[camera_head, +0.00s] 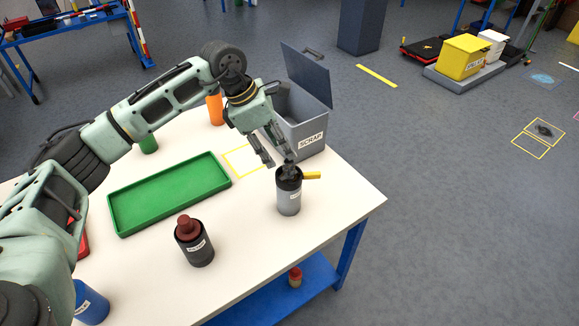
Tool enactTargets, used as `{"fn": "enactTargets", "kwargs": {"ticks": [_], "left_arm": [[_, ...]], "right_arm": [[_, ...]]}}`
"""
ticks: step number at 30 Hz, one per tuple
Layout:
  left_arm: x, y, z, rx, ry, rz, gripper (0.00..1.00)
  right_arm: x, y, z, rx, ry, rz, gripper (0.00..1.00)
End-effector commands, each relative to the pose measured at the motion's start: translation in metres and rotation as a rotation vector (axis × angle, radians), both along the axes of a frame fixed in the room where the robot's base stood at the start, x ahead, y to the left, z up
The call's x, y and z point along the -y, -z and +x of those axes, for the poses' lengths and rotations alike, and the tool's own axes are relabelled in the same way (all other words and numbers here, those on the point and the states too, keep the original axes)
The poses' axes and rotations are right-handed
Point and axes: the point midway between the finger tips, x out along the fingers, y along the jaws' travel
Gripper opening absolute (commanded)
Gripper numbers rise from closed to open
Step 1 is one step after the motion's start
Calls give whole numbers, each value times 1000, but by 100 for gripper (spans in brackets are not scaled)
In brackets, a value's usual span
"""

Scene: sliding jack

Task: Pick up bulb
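I cannot pick out a bulb for certain. My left gripper (279,160) hangs over the table with its two fingers apart, pointing down. Its fingertips are just above and beside the dark top of a grey labelled canister (289,199). I cannot tell whether they touch it. A yellow piece (312,175) sticks out to the right at that canister's top. A black labelled canister (199,252) with a dark red rounded top (188,226) stands nearer the front. My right gripper is not in view.
A grey SCRAP bin (303,132) with its lid raised stands behind the gripper. An empty green tray (169,192) lies left on the white table (250,270). An orange cylinder (215,109), a green one (148,144) and a blue one (90,303) stand around.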

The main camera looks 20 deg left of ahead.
Motion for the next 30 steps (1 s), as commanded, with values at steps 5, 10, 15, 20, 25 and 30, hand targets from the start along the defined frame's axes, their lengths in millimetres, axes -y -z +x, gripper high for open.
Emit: {"fn": "enactTargets", "kwargs": {"ticks": [5,10,15,20,25,30], "left_arm": [[10,17,1,-4,2,-3,40],[20,42,4,-4,3,-6,40],[24,56,7,-1,2,-6,40],[25,58,7,1,2,-6,40],[24,58,7,0,2,-6,31],[24,58,7,0,2,-5,16]], "right_arm": [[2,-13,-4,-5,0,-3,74],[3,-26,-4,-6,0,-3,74],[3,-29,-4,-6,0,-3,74],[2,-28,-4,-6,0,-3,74],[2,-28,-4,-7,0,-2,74],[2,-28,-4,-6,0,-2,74]]}}
